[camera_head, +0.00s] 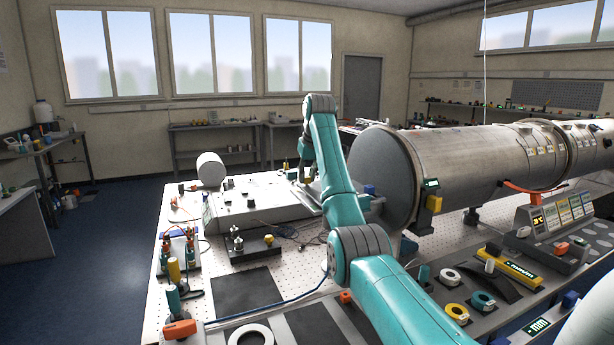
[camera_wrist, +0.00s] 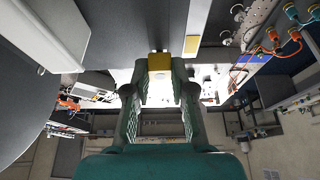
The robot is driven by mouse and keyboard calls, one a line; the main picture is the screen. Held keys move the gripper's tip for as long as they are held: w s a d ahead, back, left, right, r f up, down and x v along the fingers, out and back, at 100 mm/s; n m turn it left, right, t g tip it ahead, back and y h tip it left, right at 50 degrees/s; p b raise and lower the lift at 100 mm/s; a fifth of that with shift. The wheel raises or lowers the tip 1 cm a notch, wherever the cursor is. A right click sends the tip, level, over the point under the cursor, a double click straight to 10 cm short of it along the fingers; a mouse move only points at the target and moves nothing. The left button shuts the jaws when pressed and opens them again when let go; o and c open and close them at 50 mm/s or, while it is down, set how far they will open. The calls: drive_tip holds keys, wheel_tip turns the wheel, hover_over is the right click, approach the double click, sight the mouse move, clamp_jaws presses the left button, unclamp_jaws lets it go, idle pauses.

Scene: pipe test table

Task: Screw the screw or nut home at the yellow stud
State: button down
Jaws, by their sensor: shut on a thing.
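My gripper (camera_wrist: 164,72) shows in the wrist view, its two teal fingers on either side of a small yellow piece (camera_wrist: 160,62) at the tips. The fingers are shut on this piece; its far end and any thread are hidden. A second yellow patch (camera_wrist: 191,46) lies just right of it. In the head view my gripper (camera_head: 303,172) is small and far off, pointing down over the back of the table near the grey box, partly covered by my teal arm. I cannot tell which yellow part is the stud.
A large steel pipe (camera_head: 450,165) lies right of my arm. A grey box (camera_head: 255,200) with small black knobs stands left of my gripper. A black block (camera_head: 255,249) with fittings sits nearer. Cables cross the perforated white table (camera_head: 300,262); dark mats lie at the front.

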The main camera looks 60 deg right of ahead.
drive_tip(key=shift+r, duration=0.4)
drive_tip(key=c, duration=1.8)
unclamp_jaws()
clamp_jaws()
drive_tip(key=shift+w+a+m, duration=0.1)
drive_tip(key=shift+m, duration=0.4)
drive_tip(key=m, duration=0.2)
drive_tip(key=m+g+h, duration=0.1)
drive_tip(key=m, duration=0.1)
drive_tip(key=shift+f+h, duration=0.15)
drive_tip(key=shift+h, duration=0.15)
drive_tip(key=m+g, duration=0.1)
drive_tip(key=m, duration=0.2)
drive_tip(key=shift+w+a+g, duration=0.1)
drive_tip(key=shift+g, duration=0.2)
drive_tip(key=shift+m+g+h, duration=0.3)
drive_tip(key=shift+m+g, duration=0.1)
drive_tip(key=shift+m, duration=0.7)
